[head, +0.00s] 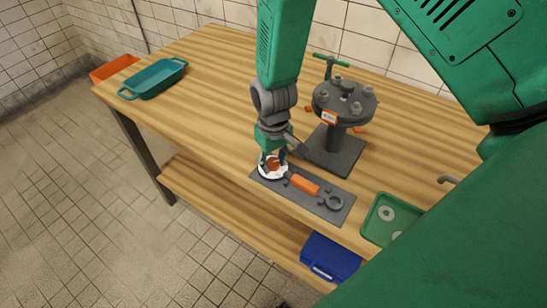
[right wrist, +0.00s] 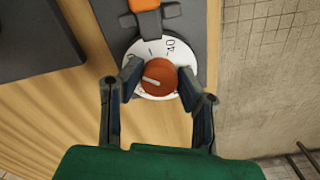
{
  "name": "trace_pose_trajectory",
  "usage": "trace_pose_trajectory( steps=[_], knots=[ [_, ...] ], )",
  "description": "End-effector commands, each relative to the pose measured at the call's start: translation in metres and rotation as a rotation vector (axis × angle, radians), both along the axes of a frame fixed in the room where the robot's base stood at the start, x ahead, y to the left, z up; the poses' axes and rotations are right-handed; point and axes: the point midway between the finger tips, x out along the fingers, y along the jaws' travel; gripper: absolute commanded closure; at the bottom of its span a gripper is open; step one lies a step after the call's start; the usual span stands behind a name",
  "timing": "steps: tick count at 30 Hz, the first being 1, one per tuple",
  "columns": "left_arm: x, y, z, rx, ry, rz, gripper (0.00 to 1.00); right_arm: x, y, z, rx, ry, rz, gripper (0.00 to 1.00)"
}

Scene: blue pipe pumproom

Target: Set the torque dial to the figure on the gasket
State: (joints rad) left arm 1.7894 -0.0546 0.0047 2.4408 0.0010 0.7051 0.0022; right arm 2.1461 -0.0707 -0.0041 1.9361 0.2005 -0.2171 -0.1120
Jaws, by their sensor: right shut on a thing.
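The torque dial (right wrist: 158,76) is an orange knob with a white pointer line on a white scale disc (right wrist: 166,46). A figure 40 shows on the disc's upper right; the pointer line lies toward the left. The fingers of my right gripper (right wrist: 159,82) are shut on the knob from both sides. In the head view my right gripper (head: 272,163) reaches down over the dial. The dial sits on a dark plate with an orange-handled wrench (head: 304,185). Grey ring gaskets (head: 386,213) lie in a green tray (head: 371,232); no figure is legible on them. My left gripper is out of view.
A teal tray (head: 154,79) and an orange bin (head: 114,67) are at the far left. A blue box (head: 330,258) is on the lower shelf. The table's left middle is clear.

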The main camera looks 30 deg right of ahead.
Motion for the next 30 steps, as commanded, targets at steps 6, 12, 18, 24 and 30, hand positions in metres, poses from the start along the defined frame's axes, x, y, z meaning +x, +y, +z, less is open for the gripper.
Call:
trace_pose_trajectory(
  steps=[6,12,18,24,30],
  knots=[
    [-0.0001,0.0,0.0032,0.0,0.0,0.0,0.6,0.0081,-0.0006,0.0035,-0.002,-0.022,-0.041,0.99],
    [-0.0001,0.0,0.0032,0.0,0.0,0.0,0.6,0.0083,-0.0008,0.0033,-0.002,-0.023,-0.047,0.99],
    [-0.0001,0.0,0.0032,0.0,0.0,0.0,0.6,0.0084,-0.0009,0.0033,-0.002,-0.023,-0.046,0.99],
    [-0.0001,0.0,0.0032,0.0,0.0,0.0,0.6,0.0059,-0.0008,0.0023,-0.002,-0.017,-0.046,0.5],
    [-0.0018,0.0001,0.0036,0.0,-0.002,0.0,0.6,0.0032,-0.0005,0.003,-0.001,-0.012,-0.045,0.5]
  ],
)
